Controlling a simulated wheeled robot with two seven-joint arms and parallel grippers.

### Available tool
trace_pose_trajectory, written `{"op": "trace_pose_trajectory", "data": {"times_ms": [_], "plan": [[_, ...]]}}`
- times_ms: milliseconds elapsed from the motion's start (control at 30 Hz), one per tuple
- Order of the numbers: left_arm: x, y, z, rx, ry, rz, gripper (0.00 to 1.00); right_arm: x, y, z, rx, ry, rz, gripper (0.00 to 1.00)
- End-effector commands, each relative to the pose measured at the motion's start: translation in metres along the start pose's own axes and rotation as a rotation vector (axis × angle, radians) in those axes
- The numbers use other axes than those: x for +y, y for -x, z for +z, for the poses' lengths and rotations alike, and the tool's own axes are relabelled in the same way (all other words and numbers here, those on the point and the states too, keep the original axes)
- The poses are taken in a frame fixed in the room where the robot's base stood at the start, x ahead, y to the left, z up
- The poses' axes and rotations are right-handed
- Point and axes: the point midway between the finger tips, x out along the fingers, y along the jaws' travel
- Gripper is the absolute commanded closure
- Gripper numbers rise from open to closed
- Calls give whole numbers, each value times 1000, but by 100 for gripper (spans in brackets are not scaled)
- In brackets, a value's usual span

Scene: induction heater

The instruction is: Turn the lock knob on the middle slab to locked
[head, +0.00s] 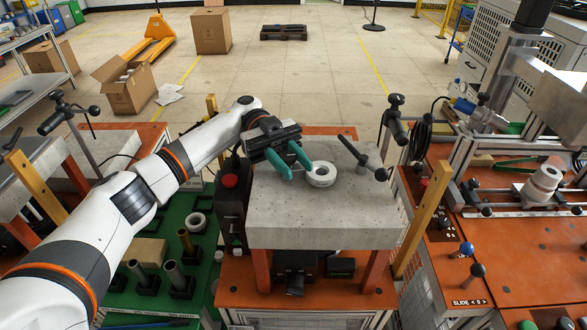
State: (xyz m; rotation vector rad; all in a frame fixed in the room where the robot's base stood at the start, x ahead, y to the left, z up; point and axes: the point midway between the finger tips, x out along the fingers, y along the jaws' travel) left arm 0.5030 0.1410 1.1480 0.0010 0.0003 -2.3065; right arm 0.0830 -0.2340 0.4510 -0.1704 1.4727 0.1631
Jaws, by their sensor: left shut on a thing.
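The middle slab (275,209) is a thick grey block on an orange frame. My left gripper (297,172) reaches over its top from the left with two teal fingers pointing down. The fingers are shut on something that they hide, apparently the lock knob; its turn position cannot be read. A white ring (321,184) lies on the slab just right of the fingertips. A black lever on a grey post (362,161) stands farther right on the slab. My right gripper is not in view.
A red button box (231,190) stands at the slab's left side. A yellow post (424,218) and a tall black handle (394,118) stand to the right. A green bench (197,250) with rings and posts is at left. The slab's front top is clear.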

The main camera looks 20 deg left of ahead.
Motion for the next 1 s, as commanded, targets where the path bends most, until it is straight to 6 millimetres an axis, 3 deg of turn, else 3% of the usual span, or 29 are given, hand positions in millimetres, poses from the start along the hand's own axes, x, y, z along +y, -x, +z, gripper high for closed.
{"op": "trace_pose_trajectory", "data": {"times_ms": [633,667,733,767,1000], "plan": [[-1,0,1,-2,-1,-45,92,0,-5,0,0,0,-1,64],[-1,0,1,-2,-1,-45,65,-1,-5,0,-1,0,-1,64],[-1,0,1,-2,-1,-45,53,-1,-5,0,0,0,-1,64],[-1,0,1,-2,-1,-45,50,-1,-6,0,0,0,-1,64],[-1,0,0,-1,0,-45,50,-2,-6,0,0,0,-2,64]]}}
